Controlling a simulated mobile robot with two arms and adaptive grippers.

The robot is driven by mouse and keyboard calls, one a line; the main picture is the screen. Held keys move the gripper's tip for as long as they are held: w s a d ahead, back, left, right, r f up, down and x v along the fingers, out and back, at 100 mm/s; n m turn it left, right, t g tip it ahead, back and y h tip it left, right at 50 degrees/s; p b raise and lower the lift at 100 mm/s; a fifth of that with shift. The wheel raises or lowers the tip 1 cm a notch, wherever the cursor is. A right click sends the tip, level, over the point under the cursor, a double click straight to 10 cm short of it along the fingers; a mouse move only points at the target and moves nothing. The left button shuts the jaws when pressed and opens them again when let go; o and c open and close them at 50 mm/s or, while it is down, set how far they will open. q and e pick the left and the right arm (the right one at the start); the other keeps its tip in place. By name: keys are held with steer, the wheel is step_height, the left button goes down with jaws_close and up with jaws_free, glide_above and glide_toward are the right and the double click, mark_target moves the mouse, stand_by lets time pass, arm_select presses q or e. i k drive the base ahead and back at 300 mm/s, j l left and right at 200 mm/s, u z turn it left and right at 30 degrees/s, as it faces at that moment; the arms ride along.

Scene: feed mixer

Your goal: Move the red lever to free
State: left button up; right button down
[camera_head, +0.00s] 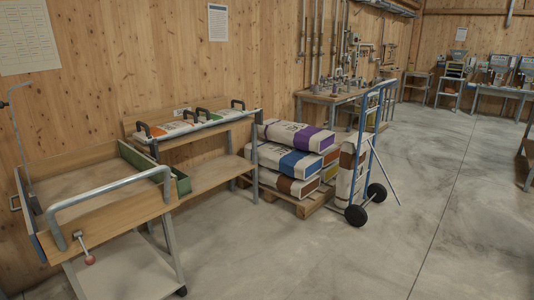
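A lever with a red ball knob (90,260) is at the lower left, on the near end of a wooden-sided cart (110,220). Its short metal arm runs from a mount just under the cart's grey push bar (110,188) down to the knob, which hangs lowest. I see no marking that tells which position is free. Neither of my grippers is in view.
A bench (210,176) with black handles on top stands behind the cart. Stacked sacks (290,160) on a wooden pallet and a blue hand truck (370,150) stand right of it. More worktables line the back. The concrete floor (400,230) at right is clear.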

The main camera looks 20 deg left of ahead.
mark_target(89, 259)
steer(key=i+j+u, duration=0.2)
steer(key=u, duration=0.25)
steer(key=i+j+u, duration=0.1)
steer(key=i+u, duration=0.5)
steer(key=u, duration=0.3)
steer(key=i+u, duration=0.3)
steer(key=u, duration=0.15)
steer(key=i+l+u, duration=0.25)
steer(key=u, duration=0.2)
steer(key=i+l+u, duration=0.1)
steer(key=i+u, duration=0.3)
steer(key=i, duration=0.15)
